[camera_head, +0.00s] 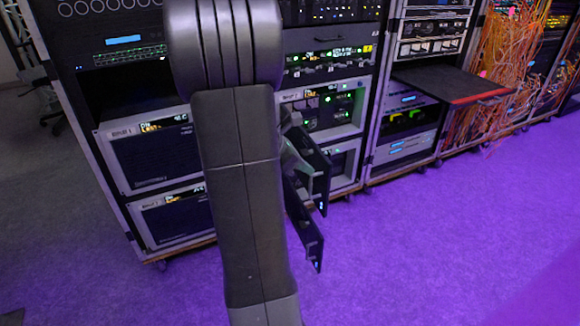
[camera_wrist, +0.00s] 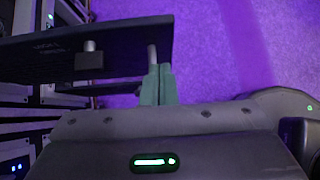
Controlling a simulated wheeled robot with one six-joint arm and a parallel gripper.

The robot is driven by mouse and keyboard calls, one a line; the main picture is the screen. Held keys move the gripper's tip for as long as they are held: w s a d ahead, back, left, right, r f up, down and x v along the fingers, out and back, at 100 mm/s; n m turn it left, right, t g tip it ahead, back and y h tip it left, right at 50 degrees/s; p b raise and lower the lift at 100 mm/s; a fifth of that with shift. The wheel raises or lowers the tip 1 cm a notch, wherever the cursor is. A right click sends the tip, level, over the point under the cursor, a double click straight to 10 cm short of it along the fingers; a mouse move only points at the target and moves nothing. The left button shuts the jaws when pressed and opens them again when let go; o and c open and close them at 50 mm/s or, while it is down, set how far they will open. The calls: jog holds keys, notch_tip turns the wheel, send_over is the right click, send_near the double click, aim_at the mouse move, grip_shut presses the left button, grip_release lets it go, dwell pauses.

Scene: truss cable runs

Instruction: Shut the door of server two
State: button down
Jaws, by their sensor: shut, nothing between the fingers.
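Two dark door panels stand open from the middle rack in the head view: an upper door (camera_head: 318,168) and a lower door (camera_head: 304,226). I cannot read which belongs to server two. My arm hides part of that rack. In the wrist view a dark open door (camera_wrist: 100,50) spans the upper left, with small lettering too blurred to read and a short grey post (camera_wrist: 89,56). My gripper (camera_wrist: 157,72) is shut and empty, its greenish fingertips beside the door's right end. I cannot tell whether they touch it.
The left rack has two closed units (camera_head: 148,158) with labels. To the right, a dark shelf with a red edge (camera_head: 480,97) juts out, and orange cables (camera_head: 505,60) hang beside it. The purple floor (camera_head: 420,250) in front is clear.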

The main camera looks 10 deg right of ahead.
aim_at(325, 169)
jog(key=shift+w+d+r+b, duration=0.1)
jog(key=shift+w+d+b, duration=0.1)
jog(key=shift+d, duration=0.55)
jog(key=shift+w+d+r+b, duration=0.1)
jog(key=shift+w+d+b, duration=0.05)
jog(key=shift+d, duration=0.6)
jog(key=shift+d, duration=0.1)
